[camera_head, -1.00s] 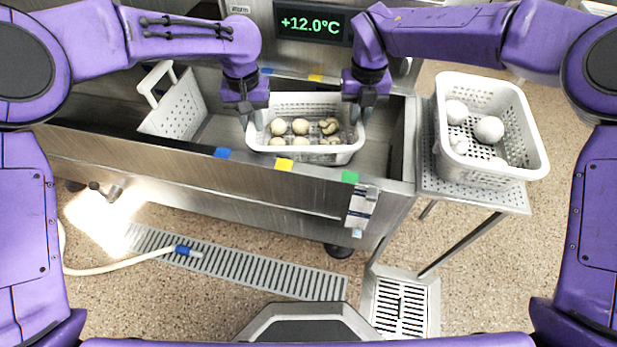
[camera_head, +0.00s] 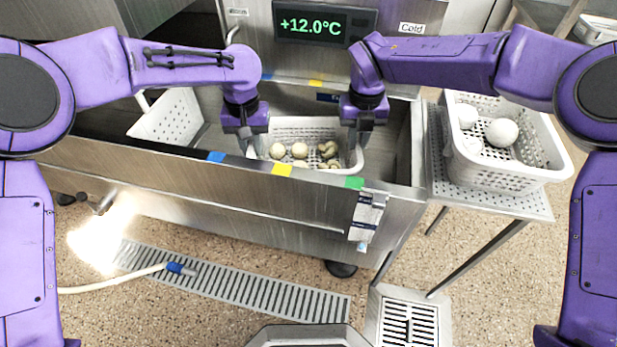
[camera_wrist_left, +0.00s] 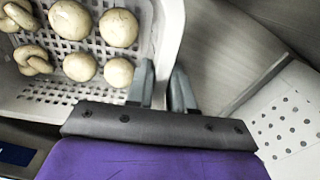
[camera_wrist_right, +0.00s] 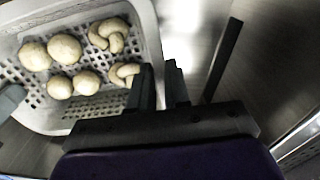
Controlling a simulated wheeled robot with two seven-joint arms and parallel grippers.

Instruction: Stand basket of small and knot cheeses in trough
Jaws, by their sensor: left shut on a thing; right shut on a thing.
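A white perforated basket (camera_head: 302,127) holds several small round cheeses (camera_head: 277,150) and knot cheeses (camera_head: 328,149). It hangs or stands within the steel trough (camera_head: 236,167), its lower front hidden behind the trough's front wall. My left gripper (camera_head: 249,140) is shut on the basket's left rim; the left wrist view shows its fingers (camera_wrist_left: 163,88) at the rim. My right gripper (camera_head: 357,138) is shut on the right rim; its fingers (camera_wrist_right: 160,88) show in the right wrist view. The basket looks about level. Whether its base touches the trough floor cannot be told.
A basket with large white balls (camera_head: 550,155) sits on a side stand (camera_head: 530,205) at right. Blue, yellow and green tags mark the trough's front edge. A hose (camera_head: 120,280) lies on the floor.

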